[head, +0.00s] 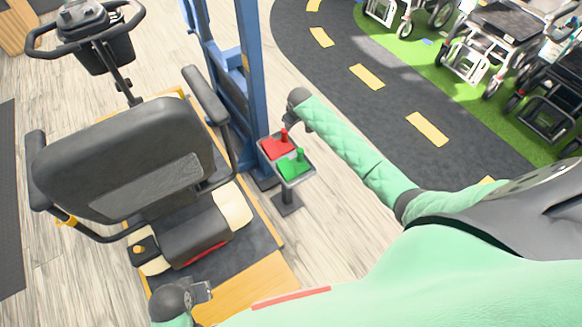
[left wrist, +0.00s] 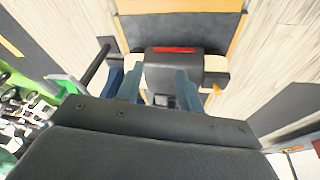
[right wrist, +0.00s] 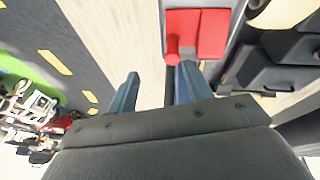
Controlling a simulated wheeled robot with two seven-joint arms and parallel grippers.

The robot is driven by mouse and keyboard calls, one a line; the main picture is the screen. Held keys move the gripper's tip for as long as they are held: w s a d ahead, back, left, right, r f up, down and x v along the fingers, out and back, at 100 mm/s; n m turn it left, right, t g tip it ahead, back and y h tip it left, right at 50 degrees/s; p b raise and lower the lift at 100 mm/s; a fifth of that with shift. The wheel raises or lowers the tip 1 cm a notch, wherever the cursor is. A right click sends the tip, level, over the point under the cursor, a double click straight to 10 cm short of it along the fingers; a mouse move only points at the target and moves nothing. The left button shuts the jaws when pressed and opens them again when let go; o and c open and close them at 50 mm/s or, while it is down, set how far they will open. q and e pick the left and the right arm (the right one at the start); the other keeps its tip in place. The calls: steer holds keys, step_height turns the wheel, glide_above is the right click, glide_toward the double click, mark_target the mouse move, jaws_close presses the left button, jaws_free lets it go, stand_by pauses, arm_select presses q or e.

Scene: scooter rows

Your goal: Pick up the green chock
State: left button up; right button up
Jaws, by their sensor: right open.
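The green chock (head: 292,167), with an upright green handle, rests on the near half of a small stand's tray (head: 296,183). The red chock (head: 275,148) lies beside it on the far half. My right gripper (head: 289,123) is open and empty, just beyond the red chock and apart from the green one. In the right wrist view the red chock (right wrist: 211,34) shows past the open fingers (right wrist: 160,72); the green chock is not seen there. My left gripper (head: 207,291) is near the scooter's platform; its fingers (left wrist: 158,72) are apart and empty.
A mobility scooter with a black seat (head: 120,160) stands left of the stand on a wooden platform (head: 255,287). A blue frame (head: 225,85) rises right behind the stand. Wheelchairs (head: 500,40) stand on green turf at the upper right. Floor right of the stand is clear.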

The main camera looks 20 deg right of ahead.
mark_target(300, 150)
steer(key=s+g, duration=0.1)
steer(key=s+f+g, duration=0.1)
steer(key=s, duration=0.1)
steer(key=s+f+g, duration=0.1)
steer(key=s, duration=0.1)
steer(key=shift+s+a+f+n+y, duration=0.15)
steer(key=shift+s+f+n+y, duration=0.1)
steer(key=shift+n+y, duration=0.05)
arm_select(q)
steer(key=s+a+r+g, duration=0.1)
steer(key=s+r+g, duration=0.1)
steer(key=s+r, duration=0.35)
arm_select(e)
steer(key=shift+s+g, duration=0.25)
steer(key=shift+g, duration=0.05)
steer(key=shift+s+f, duration=0.15)
steer(key=shift+f, duration=0.1)
step_height(300, 150, down, 2)
steer(key=shift+f, duration=0.1)
step_height(300, 150, down, 4)
steer(key=shift+s+f+p, duration=0.1)
steer(key=shift+p, duration=0.7)
steer(key=shift+f, duration=0.55)
arm_select(q)
steer(key=w+f, duration=0.3)
steer(key=f, duration=0.2)
steer(key=shift+f, duration=0.25)
arm_select(e)
jaws_close()
